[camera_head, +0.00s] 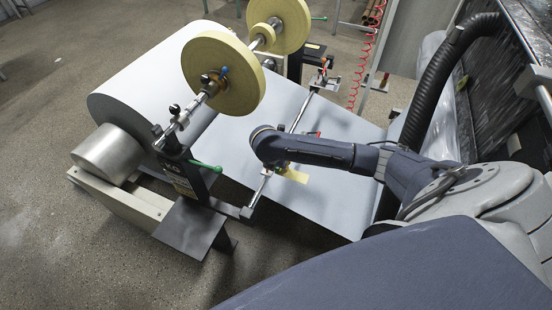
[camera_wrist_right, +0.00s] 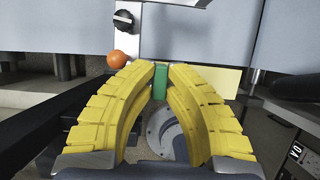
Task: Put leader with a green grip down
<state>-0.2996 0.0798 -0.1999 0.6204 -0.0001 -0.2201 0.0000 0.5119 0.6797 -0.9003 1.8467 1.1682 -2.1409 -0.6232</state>
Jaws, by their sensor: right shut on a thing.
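In the right wrist view, the yellow padded fingers of my right gripper (camera_wrist_right: 159,72) close at their tips on the green grip (camera_wrist_right: 160,82) of the leader. Only this small green part shows clearly between the fingertips. In the head view, my right gripper (camera_head: 279,167) is over the paper sheet, near a metal cross bar, and mostly hidden under my wrist. A yellow flat patch (camera_head: 293,175) shows just beside it on or over the sheet. I cannot tell whether this patch belongs to the leader. My left gripper is in neither view.
A large white paper roll (camera_head: 140,85) lies at the left, with yellow tape rolls (camera_head: 224,75) on a shaft above it. The pale sheet (camera_head: 325,125) runs right from the roll. A green lever (camera_head: 205,166) stands at the near stand. An orange knob (camera_wrist_right: 117,60) is left of the fingertips.

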